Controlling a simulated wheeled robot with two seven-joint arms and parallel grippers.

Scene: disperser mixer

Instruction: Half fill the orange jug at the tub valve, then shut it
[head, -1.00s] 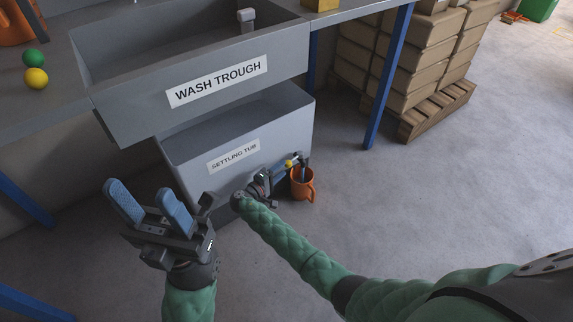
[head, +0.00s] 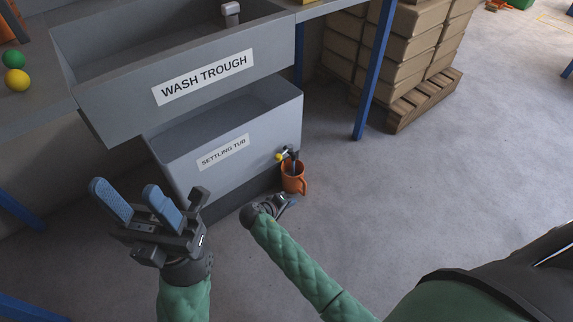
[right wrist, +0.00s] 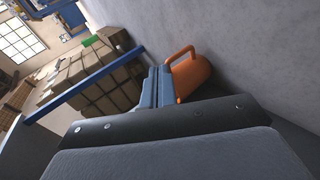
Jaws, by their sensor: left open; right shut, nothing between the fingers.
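The orange jug (head: 293,180) stands upright on the floor at the right end of the grey settling tub (head: 265,135), its handle to the right. The tub valve, with a yellow knob (head: 279,157), is just above the jug's mouth. A small dark bluish strip lies between spout and jug; I cannot tell whether it is liquid. The jug's fill level is hidden. My right gripper (head: 287,200) is shut and empty, low in front of the jug. In the right wrist view its fingers (right wrist: 155,88) are beside the orange jug (right wrist: 195,78). My left gripper (head: 130,205) is open and empty.
The wash trough (head: 205,80) overhangs the tub. A blue table leg (head: 373,75) and a pallet (head: 425,100) of stacked boxes stand to the right. Green (head: 13,58) and yellow (head: 17,80) balls lie on the bench. The floor (head: 430,190) at right is clear.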

